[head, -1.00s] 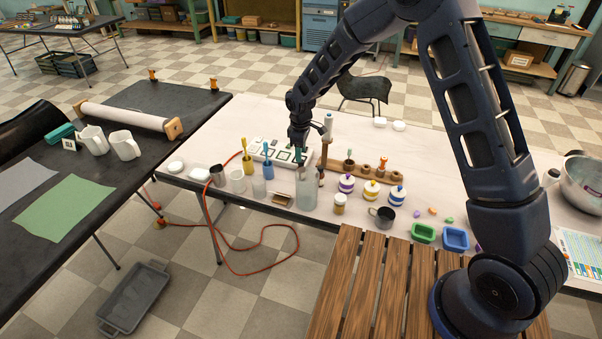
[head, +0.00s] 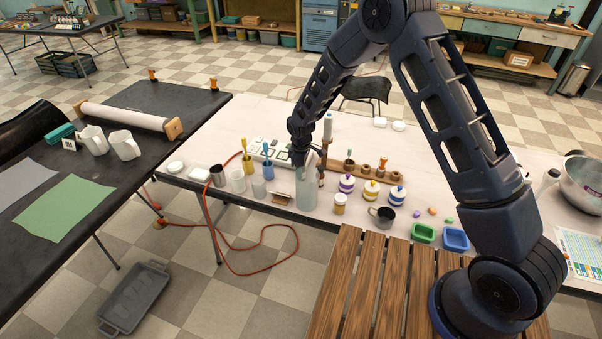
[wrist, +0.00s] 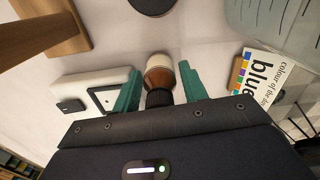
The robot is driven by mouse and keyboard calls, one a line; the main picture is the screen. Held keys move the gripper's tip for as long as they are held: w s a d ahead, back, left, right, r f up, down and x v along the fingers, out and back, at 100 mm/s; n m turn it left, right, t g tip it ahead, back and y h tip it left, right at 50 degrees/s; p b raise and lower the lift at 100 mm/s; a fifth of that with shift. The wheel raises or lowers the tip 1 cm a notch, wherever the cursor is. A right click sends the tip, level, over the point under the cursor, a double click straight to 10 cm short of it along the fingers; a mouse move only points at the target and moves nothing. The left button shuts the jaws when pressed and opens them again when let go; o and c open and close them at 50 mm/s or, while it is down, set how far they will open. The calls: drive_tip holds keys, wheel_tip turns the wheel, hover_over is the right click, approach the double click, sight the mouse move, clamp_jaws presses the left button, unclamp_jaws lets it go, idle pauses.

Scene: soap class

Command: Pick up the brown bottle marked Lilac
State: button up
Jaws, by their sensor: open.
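In the wrist view a small brown bottle (wrist: 159,78) with a black cap and a pale band shows between the teal fingers of my gripper (wrist: 159,68). The fingers stand apart, one on each side of it, and a gap shows on both sides. No writing on the bottle can be read, so I cannot tell whether it is marked Lilac. In the head view my gripper (head: 300,157) is low over the white table, behind a tall clear container (head: 307,192). The fingers and the brown bottle are hidden there.
A card reading "blue" (wrist: 262,78) and a clear vessel (wrist: 275,22) are on the right in the wrist view. A white device (wrist: 88,92) lies left of the bottle. In the head view, striped jars (head: 371,190) and a wooden rack (head: 358,170) stand to the right.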

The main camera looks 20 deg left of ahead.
drive_tip(key=c, duration=0.9)
drive_tip(key=shift+o, duration=0.2)
